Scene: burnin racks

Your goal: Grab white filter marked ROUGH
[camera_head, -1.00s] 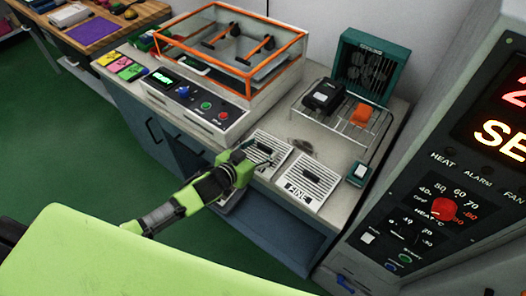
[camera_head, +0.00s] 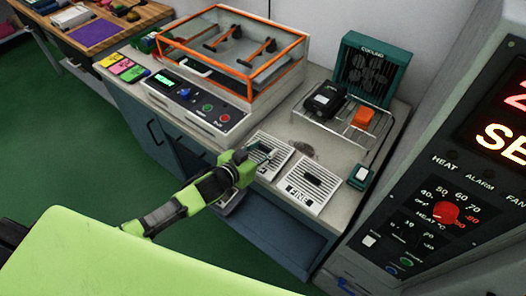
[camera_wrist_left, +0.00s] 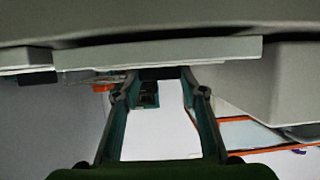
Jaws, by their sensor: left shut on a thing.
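A white slatted filter (camera_head: 277,147) lies on the bench top, to the left of a second white filter (camera_head: 311,183) marked FINE. No ROUGH label can be read; my gripper covers the near part of the left filter. My left gripper (camera_head: 262,156) is over the left filter and shut on its dark handle. In the left wrist view the fingers (camera_wrist_left: 162,76) reach to a dark handle under a pale slab (camera_wrist_left: 160,54), which appears to be the filter.
A control box with an orange-framed clear cover (camera_head: 235,50) stands behind to the left. A wire rack (camera_head: 340,118) holds a black block and an orange block (camera_head: 362,115). A teal COOLING fan box (camera_head: 371,70) stands behind. A panel with a red knob (camera_head: 446,212) is at right.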

